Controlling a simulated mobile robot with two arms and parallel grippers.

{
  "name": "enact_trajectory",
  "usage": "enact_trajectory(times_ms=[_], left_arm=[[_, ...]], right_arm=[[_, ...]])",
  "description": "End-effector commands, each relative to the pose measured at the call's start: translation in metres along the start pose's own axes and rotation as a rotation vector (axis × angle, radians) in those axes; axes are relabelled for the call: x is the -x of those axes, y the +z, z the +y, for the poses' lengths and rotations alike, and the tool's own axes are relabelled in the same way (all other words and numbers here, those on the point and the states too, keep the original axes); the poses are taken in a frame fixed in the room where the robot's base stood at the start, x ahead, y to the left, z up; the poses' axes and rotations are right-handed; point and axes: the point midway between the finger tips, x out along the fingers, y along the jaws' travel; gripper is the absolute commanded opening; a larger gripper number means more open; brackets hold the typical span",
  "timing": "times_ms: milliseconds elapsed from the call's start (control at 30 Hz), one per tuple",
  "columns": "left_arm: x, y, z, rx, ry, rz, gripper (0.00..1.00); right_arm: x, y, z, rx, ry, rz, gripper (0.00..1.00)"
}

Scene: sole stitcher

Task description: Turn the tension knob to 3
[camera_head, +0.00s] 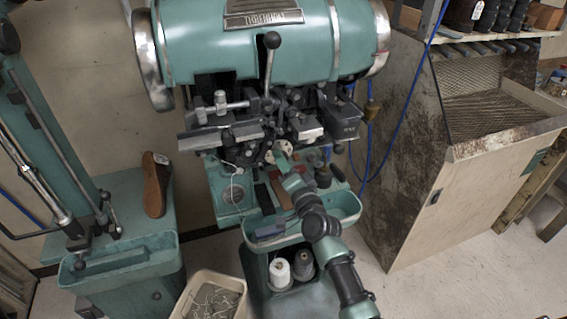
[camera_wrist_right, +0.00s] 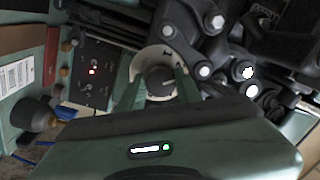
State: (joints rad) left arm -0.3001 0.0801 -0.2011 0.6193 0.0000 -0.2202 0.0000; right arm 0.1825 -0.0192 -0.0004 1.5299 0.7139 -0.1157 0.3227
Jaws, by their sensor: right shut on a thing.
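The sole stitcher (camera_head: 245,45) is a green machine with a dark metal mechanism under its large cylinder. My right arm reaches up from the bottom to it, and my right gripper (camera_head: 281,160) is at the front of the mechanism. In the right wrist view, the dark round tension knob (camera_wrist_right: 159,80) sits in front of a cream dial (camera_wrist_right: 150,58) with dark marks. The green fingers of my right gripper (camera_wrist_right: 158,88) are on either side of the knob and shut on it. The knob's setting is too small to read. My left gripper is not in view.
Dark machine parts (camera_wrist_right: 205,45) crowd the right of the knob. A panel with a red light (camera_wrist_right: 95,72) is to its left. Below are a green tray (camera_head: 345,208), white thread spool (camera_head: 279,273) and scrap bin (camera_head: 187,297).

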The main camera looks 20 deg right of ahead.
Motion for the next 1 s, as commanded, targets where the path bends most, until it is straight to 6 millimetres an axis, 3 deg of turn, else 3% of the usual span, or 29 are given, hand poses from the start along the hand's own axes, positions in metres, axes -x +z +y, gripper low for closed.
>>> enact_trajectory(times_ms=[500,1000], left_arm=[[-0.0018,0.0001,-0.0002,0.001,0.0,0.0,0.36],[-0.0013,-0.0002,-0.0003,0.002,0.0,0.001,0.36]], right_arm=[[0.0001,0.0009,-0.0003,-0.458,-0.004,0.033,0.0],[0.0001,0.0011,-0.0003,-0.665,-0.006,0.047,0.0]])
